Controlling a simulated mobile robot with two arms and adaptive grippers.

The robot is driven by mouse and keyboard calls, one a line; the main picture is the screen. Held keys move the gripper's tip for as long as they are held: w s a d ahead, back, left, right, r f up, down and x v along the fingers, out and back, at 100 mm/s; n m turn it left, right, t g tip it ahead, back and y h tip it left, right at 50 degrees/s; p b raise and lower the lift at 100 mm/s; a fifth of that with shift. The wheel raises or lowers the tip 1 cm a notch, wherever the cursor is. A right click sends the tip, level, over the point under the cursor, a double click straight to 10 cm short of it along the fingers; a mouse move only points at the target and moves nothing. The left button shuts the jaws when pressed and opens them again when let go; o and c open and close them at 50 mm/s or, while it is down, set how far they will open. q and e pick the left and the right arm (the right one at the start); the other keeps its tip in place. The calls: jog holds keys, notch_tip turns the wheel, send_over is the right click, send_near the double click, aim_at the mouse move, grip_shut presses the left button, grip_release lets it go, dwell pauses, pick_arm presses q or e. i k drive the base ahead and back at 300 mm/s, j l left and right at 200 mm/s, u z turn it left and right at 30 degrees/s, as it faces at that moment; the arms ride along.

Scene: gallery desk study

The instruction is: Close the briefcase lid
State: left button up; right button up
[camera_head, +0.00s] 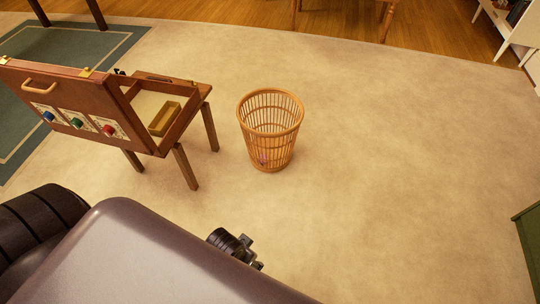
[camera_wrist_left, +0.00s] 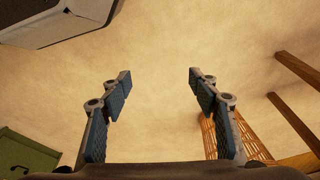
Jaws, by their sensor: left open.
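The brown briefcase (camera_head: 187,117) stands open on a small wooden-legged stand at the left of the head view. Its lid (camera_head: 75,97) is raised and tilted, with a tan handle and cards bearing blue, green and red knobs on the face toward me. A yellow tray (camera_head: 165,118) lies inside the case. My left gripper (camera_wrist_left: 158,80) is open and empty in the left wrist view, over bare carpet and apart from the briefcase. A dark gripper part shows past my body in the head view, mostly hidden. My right gripper is not identifiable.
A wicker basket (camera_head: 270,130) stands on the carpet right of the briefcase, with a small pink item inside; it also shows in the left wrist view (camera_wrist_left: 240,135). A green object (camera_head: 527,235) stands at the right edge. The carpet between is clear.

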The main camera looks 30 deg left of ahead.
aim_at(93, 97)
jog(key=u, duration=2.3)
